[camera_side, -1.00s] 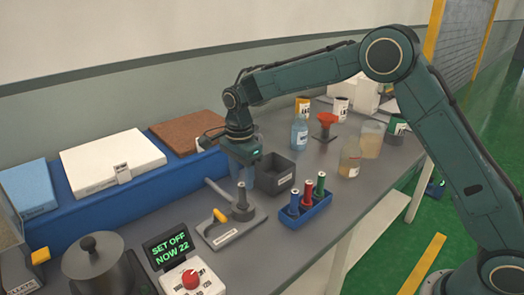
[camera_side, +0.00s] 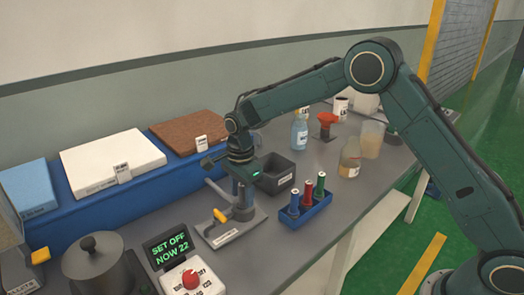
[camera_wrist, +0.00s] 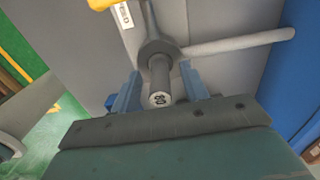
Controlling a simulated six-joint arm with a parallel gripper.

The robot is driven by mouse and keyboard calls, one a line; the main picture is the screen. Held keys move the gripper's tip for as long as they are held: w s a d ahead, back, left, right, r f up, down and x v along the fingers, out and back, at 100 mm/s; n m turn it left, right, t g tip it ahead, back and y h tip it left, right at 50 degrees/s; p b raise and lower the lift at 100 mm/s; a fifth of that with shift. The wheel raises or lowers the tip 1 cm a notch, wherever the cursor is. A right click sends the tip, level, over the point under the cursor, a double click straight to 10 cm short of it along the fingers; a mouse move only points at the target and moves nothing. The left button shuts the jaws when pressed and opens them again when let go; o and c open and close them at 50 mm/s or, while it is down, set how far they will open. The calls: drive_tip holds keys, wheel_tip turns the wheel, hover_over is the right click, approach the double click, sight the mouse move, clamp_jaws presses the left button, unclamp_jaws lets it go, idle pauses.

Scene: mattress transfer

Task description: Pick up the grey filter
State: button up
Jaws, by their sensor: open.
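The grey filter (camera_wrist: 160,78) is a dark grey cylinder with a pale, marked end cap. It stands upright in the grey fixture with a yellow handle (camera_side: 229,236). In the side view my gripper (camera_side: 243,202) is down over the fixture and mostly hides the filter. In the wrist view the blue fingers of my gripper (camera_wrist: 162,90) are open, one on each side of the filter. Small gaps show between fingers and filter. Contact is not visible.
A blue rack (camera_side: 310,215) with blue, red and green-topped cylinders stands just right of the fixture. A dark open box (camera_side: 277,181) is behind. A control box with red knob (camera_side: 190,279) is in front. A raised blue ledge (camera_side: 90,206) runs along the left.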

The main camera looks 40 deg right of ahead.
drive_tip(key=shift+c, duration=0.3)
clamp_jaws()
drive_tip(key=shift+r, duration=0.1)
wheel_tip(320, 180, up, 20)
idle(0.9)
idle(0.5)
